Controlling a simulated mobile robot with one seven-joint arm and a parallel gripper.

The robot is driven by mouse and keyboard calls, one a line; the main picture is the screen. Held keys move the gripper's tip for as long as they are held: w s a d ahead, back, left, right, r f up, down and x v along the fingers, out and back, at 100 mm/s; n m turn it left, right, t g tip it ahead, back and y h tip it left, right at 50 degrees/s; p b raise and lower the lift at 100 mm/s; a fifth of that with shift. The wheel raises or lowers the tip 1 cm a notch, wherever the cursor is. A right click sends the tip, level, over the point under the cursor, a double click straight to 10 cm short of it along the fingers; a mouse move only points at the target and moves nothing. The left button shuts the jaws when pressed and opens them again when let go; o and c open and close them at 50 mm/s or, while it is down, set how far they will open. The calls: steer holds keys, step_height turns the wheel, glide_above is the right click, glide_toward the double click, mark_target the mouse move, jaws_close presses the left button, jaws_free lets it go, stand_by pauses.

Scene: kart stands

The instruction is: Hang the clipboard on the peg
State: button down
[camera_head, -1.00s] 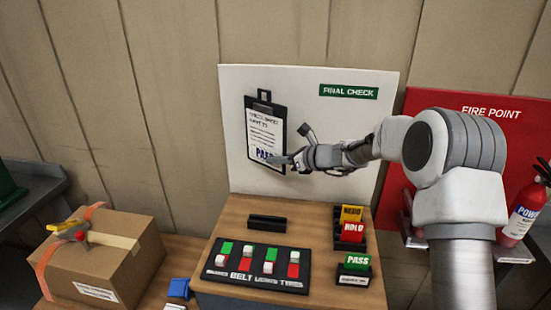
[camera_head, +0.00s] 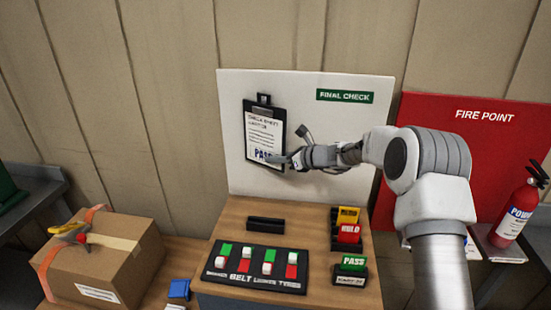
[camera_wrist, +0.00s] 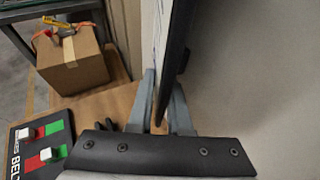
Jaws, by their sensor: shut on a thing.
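The clipboard (camera_head: 264,128) is black with a white check sheet marked PASS. It is upright in front of the white FINAL CHECK board (camera_head: 330,135). My gripper (camera_head: 290,161) is at its lower right edge, shut on it. In the wrist view the clipboard (camera_wrist: 178,50) shows edge-on between the two fingers of my gripper (camera_wrist: 163,100). A dark clip with an opening is at its top. I cannot make out the peg, and cannot tell whether the clipboard's top is around it.
Below the board a wooden bench (camera_head: 225,225) bears a switch panel (camera_head: 257,266), an empty black slot holder (camera_head: 265,223) and coloured tags (camera_head: 349,232) in holders. A cardboard box (camera_head: 103,255) is at left. A red fire point board (camera_head: 480,130) and extinguisher (camera_head: 515,212) are at right.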

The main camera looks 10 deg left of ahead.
steer(key=shift+w+d, duration=0.3)
steer(key=shift+w, duration=0.05)
steer(key=c, duration=0.8)
jaws_free()
steer(key=shift+o, duration=0.2)
steer(key=shift+d, duration=0.15)
steer(key=s+a+b+v, duration=0.1)
steer(key=b+v, duration=0.1)
steer(key=v, duration=1.5)
steer(key=s+d+r+n+g+h, duration=0.1)
steer(key=s+d+r+n+h, duration=0.15)
steer(key=s+n, duration=0.5)
steer(key=s+d+r+n+g+h, duration=0.1)
steer(key=s+r+n+h, duration=0.2)
steer(key=s, duration=0.7)
steer(key=s+d+n+h, duration=0.3)
steer(key=s+d+n, duration=0.3)
steer(key=s, duration=0.4)
steer(key=s+d+f+n+t+h, duration=0.1)
steer(key=s+d+n+h, duration=0.2)
steer(key=s+d+n, duration=0.3)
steer(key=s, duration=0.3)
steer(key=shift+s+d+f+n+t+h, duration=0.25)
steer(key=shift+s+f+n+t+h, duration=0.05)
steer(key=shift+s+n+h, duration=0.05)
